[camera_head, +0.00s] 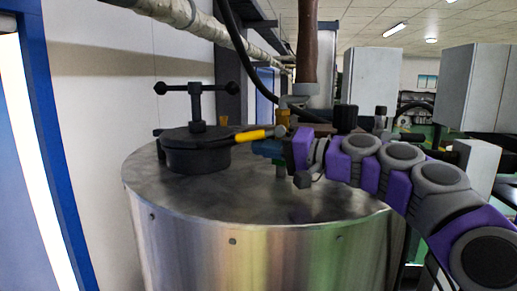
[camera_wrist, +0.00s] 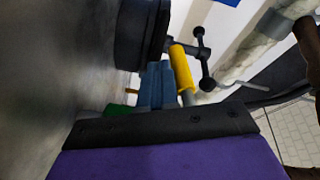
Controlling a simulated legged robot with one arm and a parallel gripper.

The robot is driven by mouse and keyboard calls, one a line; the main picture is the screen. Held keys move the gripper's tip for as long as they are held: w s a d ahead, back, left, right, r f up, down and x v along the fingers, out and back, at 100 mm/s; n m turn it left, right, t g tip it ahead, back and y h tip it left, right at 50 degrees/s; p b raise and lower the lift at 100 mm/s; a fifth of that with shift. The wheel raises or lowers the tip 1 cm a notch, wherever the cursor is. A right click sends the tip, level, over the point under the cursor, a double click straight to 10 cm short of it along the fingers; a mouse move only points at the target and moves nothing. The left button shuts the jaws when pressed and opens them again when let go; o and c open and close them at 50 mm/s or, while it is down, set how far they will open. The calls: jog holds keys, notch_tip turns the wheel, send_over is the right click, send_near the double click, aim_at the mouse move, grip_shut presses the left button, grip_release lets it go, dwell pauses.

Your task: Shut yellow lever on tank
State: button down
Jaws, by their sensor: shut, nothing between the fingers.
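The steel tank (camera_head: 260,255) stands in front of me, with a round black hatch (camera_head: 196,155) and T-handle on its top. In the wrist view, the blue fingers (camera_wrist: 155,85) lie right beside the yellow lever (camera_wrist: 182,68), with the black hatch (camera_wrist: 140,45) beyond. I cannot tell whether they touch the lever.
A brown vertical pipe (camera_head: 308,45) and a black hose (camera_head: 238,45) rise behind the tank. A pale wrapped pipe (camera_head: 185,14) runs overhead. Fittings (camera_head: 346,118) stand at the tank's back right. The front of the tank top is bare. A white wall panel (camera_head: 90,150) is at left.

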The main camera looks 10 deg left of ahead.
jog(key=v, duration=0.7)
jog(key=b+v, duration=0.1)
jog(key=v, duration=0.6)
jog(key=shift+w+d, duration=0.1)
jog(key=shift+d, duration=0.35)
jog(key=shift+s+d+f, duration=0.1)
jog(key=shift+s+d, duration=0.2)
jog(key=shift+d, duration=0.25)
